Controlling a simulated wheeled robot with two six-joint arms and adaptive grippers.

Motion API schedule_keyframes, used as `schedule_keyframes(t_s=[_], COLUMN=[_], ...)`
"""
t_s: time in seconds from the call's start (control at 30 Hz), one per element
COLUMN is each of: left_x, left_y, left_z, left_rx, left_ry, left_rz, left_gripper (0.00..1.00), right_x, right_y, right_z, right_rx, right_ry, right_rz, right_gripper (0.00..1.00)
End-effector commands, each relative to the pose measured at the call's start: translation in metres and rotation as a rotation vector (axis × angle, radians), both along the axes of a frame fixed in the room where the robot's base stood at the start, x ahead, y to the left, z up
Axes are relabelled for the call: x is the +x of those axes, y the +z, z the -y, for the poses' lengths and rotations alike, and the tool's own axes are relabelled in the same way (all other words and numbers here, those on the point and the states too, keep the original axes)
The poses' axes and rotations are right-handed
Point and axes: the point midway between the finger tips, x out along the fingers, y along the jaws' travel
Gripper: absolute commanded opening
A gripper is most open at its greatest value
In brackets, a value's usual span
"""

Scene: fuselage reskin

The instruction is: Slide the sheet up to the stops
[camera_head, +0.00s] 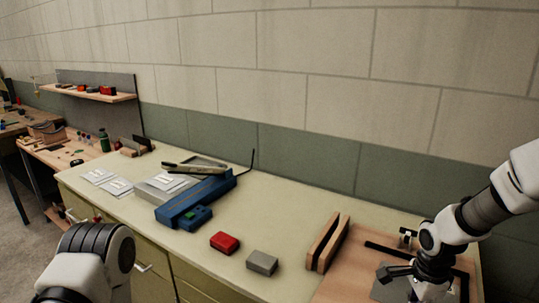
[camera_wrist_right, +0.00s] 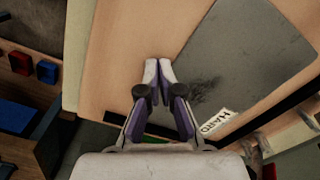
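The flat grey sheet (camera_wrist_right: 245,65) lies on a wooden board (camera_wrist_right: 125,25) in the right wrist view, with a white label reading "HARD" near one corner. It also shows partly in the head view (camera_head: 385,289), behind my right gripper (camera_head: 408,280). In the wrist view the right gripper's (camera_wrist_right: 158,66) fingertips are together with nothing seen between them, right at the sheet's left edge; contact is unclear. A black strip (camera_wrist_right: 288,97) runs along the board beside the sheet's label side; I cannot tell whether it is the stops. My left arm shows at lower left, its gripper out of view.
Upright wooden blocks (camera_head: 327,243) stand at the board's left. A red box (camera_head: 224,242), a grey block (camera_head: 262,262) and a blue tool (camera_head: 195,202) lie further left on the bench (camera_head: 290,222). A wall runs behind.

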Motion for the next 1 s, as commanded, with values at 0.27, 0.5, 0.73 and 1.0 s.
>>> schedule_keyframes(t_s=[0.27,0.5,0.73,1.0], left_x=[0.000,0.000,0.000,0.000], left_y=[0.003,0.006,0.009,0.012], left_z=[0.000,0.000,0.000,0.000], left_rx=[0.000,0.000,0.000,0.000], left_ry=[0.000,0.000,0.000,0.000], left_rz=[0.000,0.000,0.000,0.000], left_gripper=[0.40,0.40,0.40,0.40], right_x=[0.007,0.013,0.019,0.026], right_y=[-0.001,-0.001,-0.001,-0.001], right_z=[0.005,0.009,0.012,0.016], right_rx=[0.000,0.000,0.000,0.000], right_ry=[0.000,0.000,0.000,-0.001], right_rz=[0.000,-0.001,-0.001,-0.001], right_gripper=[0.00,0.00,0.00,0.00])
